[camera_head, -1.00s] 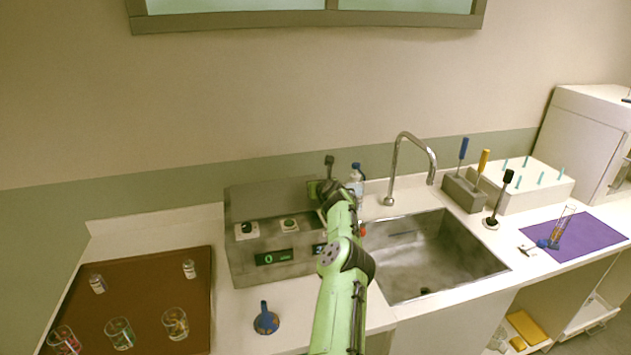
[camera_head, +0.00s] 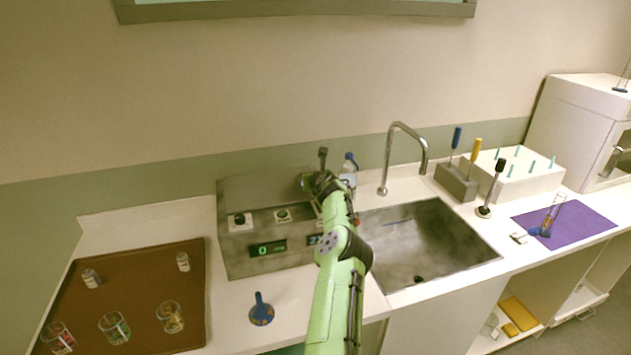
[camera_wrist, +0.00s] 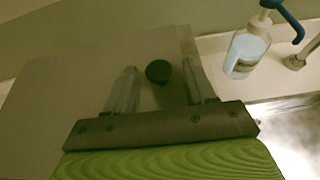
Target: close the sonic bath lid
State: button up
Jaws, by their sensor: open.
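The sonic bath (camera_head: 232,256) is a grey metal box on the counter, left of the sink, with a green display and round knobs on its front. Its flat grey lid (camera_head: 262,186) is at the top; I cannot tell whether it is fully down. A black knob (camera_wrist: 158,71) shows against the grey panel in the wrist view; what looks like the same dark knob is at the lid's right in the head view (camera_head: 323,155). My gripper (camera_wrist: 160,62) is open, its fingers either side of the knob in the picture; contact is unclear. My arm hides the bath's right front.
A blue-topped bottle (camera_head: 349,170) stands close right of my gripper, also in the wrist view (camera_wrist: 246,48). The faucet (camera_head: 388,160) and sink (camera_head: 425,250) are further right. A blue funnel-like item (camera_head: 261,311) stands in front. A brown tray (camera_head: 150,282) with glassware lies left.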

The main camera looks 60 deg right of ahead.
jog(key=b+v, duration=0.2)
jog(key=v, duration=1.3)
jog(key=shift+b, duration=0.4)
jog(key=shift+s+a+r, duration=0.1)
jog(key=shift+a, duration=0.15)
